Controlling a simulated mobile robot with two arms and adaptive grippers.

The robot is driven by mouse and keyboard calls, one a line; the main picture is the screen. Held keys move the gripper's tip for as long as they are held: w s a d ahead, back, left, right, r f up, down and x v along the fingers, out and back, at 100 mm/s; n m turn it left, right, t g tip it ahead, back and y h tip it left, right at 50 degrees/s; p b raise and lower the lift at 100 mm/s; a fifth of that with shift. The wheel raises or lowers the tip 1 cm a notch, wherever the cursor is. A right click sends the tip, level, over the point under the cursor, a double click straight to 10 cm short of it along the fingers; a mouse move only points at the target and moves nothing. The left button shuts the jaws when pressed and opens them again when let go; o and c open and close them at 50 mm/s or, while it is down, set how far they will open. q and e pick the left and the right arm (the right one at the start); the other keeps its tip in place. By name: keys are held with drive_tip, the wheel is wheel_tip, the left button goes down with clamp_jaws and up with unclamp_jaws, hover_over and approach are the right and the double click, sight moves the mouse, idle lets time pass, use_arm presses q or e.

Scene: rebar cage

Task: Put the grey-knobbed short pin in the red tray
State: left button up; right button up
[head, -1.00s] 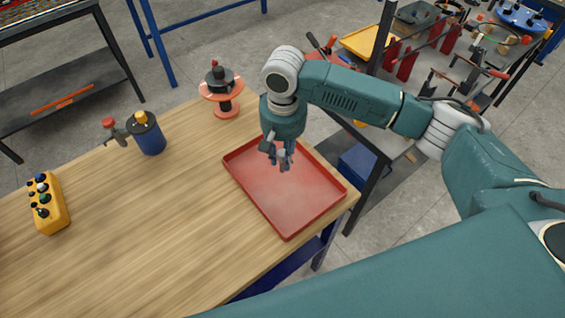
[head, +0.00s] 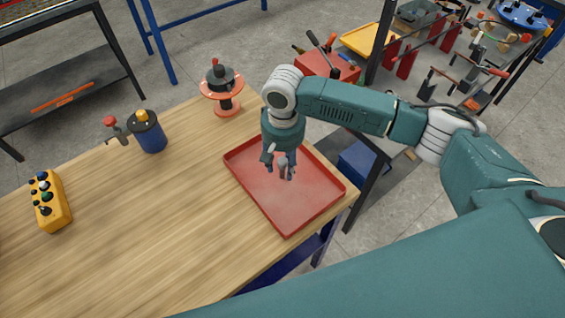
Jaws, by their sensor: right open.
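The red tray (head: 303,207) lies at the right end of the wooden table, and the part of it that shows is bare. My right gripper (head: 280,175) points down over the tray's far left part, its fingers apart. A small grey shape shows between the fingers; I cannot tell whether it is the grey-knobbed short pin or part of the gripper. I cannot make out that pin for sure anywhere else. My left gripper is not in view.
On the wooden table (head: 150,220) stand an orange spool-like stand (head: 222,88), a blue cylinder with a yellow knob (head: 149,134), a red-knobbed grey piece (head: 116,130) and a yellow box with several knobs (head: 50,203). The table's middle is clear.

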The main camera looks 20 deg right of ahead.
drive_tip(key=shift+r, duration=0.1)
drive_tip(key=shift+r, duration=0.35)
wheel_tip(320, 180, up, 12)
drive_tip(key=b, duration=0.3)
drive_tip(key=shift+f, duration=0.25)
drive_tip(key=shift+s+f, duration=0.1)
